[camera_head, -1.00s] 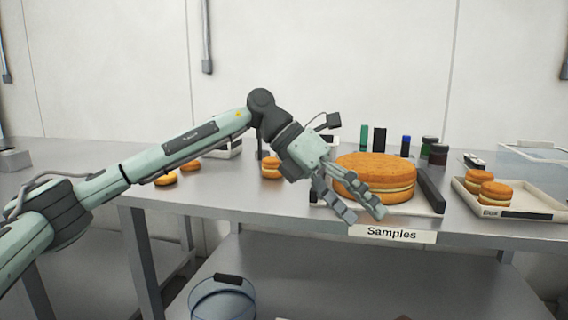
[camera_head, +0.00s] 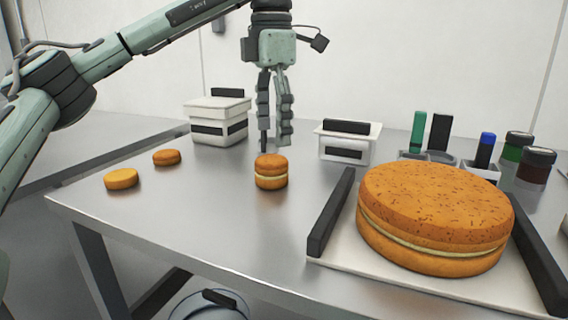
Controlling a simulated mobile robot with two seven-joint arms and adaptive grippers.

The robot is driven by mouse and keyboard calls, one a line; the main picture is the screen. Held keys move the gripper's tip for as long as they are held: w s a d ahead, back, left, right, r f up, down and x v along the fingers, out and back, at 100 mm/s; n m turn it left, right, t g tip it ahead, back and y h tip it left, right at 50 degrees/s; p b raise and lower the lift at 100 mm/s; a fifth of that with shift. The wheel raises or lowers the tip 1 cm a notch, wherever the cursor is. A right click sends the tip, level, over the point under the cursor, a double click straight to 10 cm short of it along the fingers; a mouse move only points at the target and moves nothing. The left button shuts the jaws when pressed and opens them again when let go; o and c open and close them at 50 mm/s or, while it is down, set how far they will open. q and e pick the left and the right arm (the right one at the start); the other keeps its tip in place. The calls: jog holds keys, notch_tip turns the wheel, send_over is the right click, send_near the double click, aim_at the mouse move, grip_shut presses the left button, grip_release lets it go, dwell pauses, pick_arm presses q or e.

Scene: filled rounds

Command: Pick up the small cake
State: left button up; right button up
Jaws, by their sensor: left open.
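The small cake (camera_head: 271,172), a round orange-brown sandwich with a pale filling, stands upright on the metal table (camera_head: 215,215) near the middle of the view. My left gripper (camera_head: 274,146) points down just above and behind it, with its fingers open and nothing between them. The fingertips look close to the cake's top, but I cannot tell whether they touch it. A large filled cake (camera_head: 435,212) of the same kind sits on a white tray (camera_head: 385,281) with black handles at the right. My right gripper is not in view.
Two small single rounds, a yellowish one (camera_head: 121,179) and a browner one (camera_head: 166,157), lie at the left. A white lidded box (camera_head: 218,122), a white container (camera_head: 347,144) and several jars and tubes stand behind. The table in front of the small cake is clear.

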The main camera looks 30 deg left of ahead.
aim_at(271, 158)
pick_arm(q)
jog(key=f, duration=0.2)
jog(key=f+b, duration=0.1)
jog(key=f, duration=0.4)
jog(key=shift+s+f+b, duration=0.15)
jog(key=shift+s+b, duration=0.1)
jog(key=shift+b, duration=0.15)
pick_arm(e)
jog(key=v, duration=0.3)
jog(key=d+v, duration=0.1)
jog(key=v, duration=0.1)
pick_arm(q)
jog(key=shift+c, duration=0.3)
jog(key=c, duration=0.8)
